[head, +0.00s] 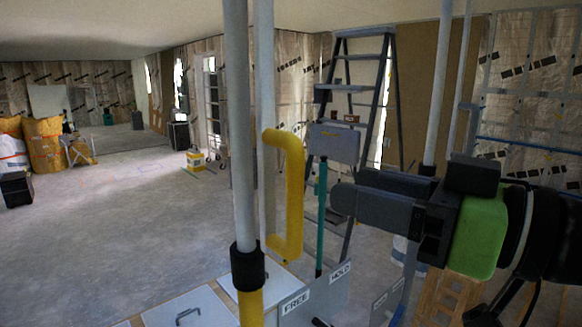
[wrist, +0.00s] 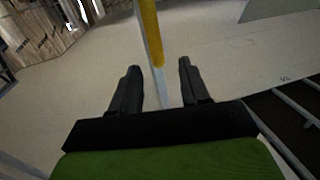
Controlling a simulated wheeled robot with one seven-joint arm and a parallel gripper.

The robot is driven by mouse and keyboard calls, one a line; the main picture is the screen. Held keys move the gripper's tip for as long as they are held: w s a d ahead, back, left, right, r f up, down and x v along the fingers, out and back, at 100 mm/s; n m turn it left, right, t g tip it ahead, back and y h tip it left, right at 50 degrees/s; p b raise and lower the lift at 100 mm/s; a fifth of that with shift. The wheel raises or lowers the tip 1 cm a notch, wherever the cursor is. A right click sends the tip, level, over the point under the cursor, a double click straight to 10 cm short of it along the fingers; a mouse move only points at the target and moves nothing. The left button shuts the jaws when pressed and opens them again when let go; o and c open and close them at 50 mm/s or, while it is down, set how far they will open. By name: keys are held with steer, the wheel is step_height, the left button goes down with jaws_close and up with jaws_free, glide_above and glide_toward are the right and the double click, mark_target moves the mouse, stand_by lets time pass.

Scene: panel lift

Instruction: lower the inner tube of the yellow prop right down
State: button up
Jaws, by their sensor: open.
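The yellow prop's outer tube (head: 251,309) stands upright at the bottom of the head view, with a black collar (head: 247,267) on top. Its grey inner tube (head: 241,130) rises from the collar past the top edge. A yellow C-shaped handle (head: 292,195) is beside it, by a second grey tube (head: 265,90). My gripper (head: 338,202) is open and empty, to the right of the handle and apart from it in the picture. In the wrist view, a yellow and pale bar (wrist: 150,35) shows between the open fingers (wrist: 158,75); I cannot tell which part it is.
A teal lever (head: 321,220) stands behind the handle, near plates labelled FREE (head: 296,302) and HOLD (head: 340,271). A stepladder (head: 350,85) is behind. Another grey pole (head: 441,90) rises at right. The floor at left (head: 130,210) is mostly clear.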

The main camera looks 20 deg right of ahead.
mark_target(301, 173)
steer(key=p+x, duration=0.1)
steer(key=x, duration=0.8)
steer(key=shift+w+d, duration=0.15)
steer(key=shift+w, duration=0.4)
steer(key=shift+c, duration=0.2)
jaws_close()
